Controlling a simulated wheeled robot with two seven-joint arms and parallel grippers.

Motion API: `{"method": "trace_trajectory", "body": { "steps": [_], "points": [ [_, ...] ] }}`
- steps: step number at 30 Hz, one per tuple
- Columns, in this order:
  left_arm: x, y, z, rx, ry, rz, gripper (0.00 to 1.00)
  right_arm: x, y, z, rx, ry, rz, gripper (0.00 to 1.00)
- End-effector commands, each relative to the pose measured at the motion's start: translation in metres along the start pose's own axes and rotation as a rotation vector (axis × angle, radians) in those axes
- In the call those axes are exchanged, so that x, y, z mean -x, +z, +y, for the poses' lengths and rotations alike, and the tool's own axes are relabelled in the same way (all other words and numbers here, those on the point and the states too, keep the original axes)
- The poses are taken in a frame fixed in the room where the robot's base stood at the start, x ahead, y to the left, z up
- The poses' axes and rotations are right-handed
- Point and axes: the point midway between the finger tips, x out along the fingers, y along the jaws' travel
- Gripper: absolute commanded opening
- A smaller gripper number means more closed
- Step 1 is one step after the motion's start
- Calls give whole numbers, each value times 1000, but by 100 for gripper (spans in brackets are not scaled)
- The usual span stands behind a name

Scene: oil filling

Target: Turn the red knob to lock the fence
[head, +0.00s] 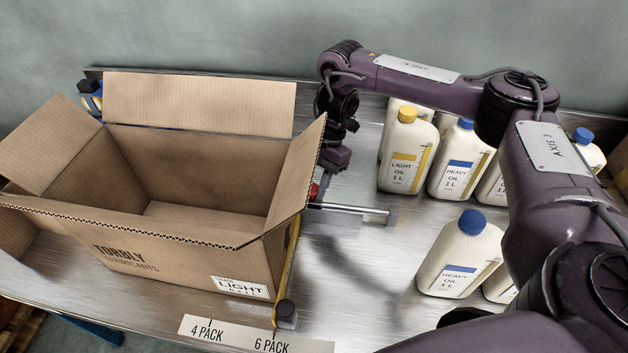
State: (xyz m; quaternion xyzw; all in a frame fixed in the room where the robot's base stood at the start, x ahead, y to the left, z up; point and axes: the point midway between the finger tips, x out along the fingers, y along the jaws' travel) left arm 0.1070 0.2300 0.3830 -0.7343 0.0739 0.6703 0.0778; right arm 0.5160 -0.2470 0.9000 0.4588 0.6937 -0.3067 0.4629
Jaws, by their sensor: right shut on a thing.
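The red knob (314,191) shows only as a small red patch beside the box's right flap, mostly hidden by the flap and my gripper. My right gripper (326,176) points down at it from above and is shut on it; the fingertips are largely hidden behind the flap. The fence (291,262) shows as a thin yellow-edged strip along the right side of the box, with a dark round end near the 6 PACK mark. A metal rod (350,208) extends right from beside the knob. My left gripper is not in view.
An open, empty cardboard box (200,240) stands left of the fence, flaps spread. A plate (255,338) marked 4 PACK and 6 PACK lies at the front edge. Several oil bottles (461,255) stand at the right, partly behind my right arm. The metal table (365,290) between is clear.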

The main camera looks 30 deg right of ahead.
Motion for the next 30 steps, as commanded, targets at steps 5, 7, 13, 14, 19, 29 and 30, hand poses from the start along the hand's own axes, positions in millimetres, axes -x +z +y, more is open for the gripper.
{"method": "trace_trajectory", "body": {
  "steps": [5,7,13,14,19,29,30],
  "points": [
    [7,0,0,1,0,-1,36,2,-1,-1,-35,14,0,11],
    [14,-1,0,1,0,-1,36,3,-2,-2,-85,33,2,11],
    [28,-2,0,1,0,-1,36,2,-1,-3,-217,88,1,11],
    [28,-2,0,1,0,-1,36,2,-1,-3,-227,93,1,11],
    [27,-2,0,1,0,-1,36,0,0,-2,-245,102,0,11],
    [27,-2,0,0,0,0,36,0,0,-2,-243,102,0,55],
    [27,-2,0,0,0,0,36,0,0,-2,-243,102,0,55]
  ]
}}
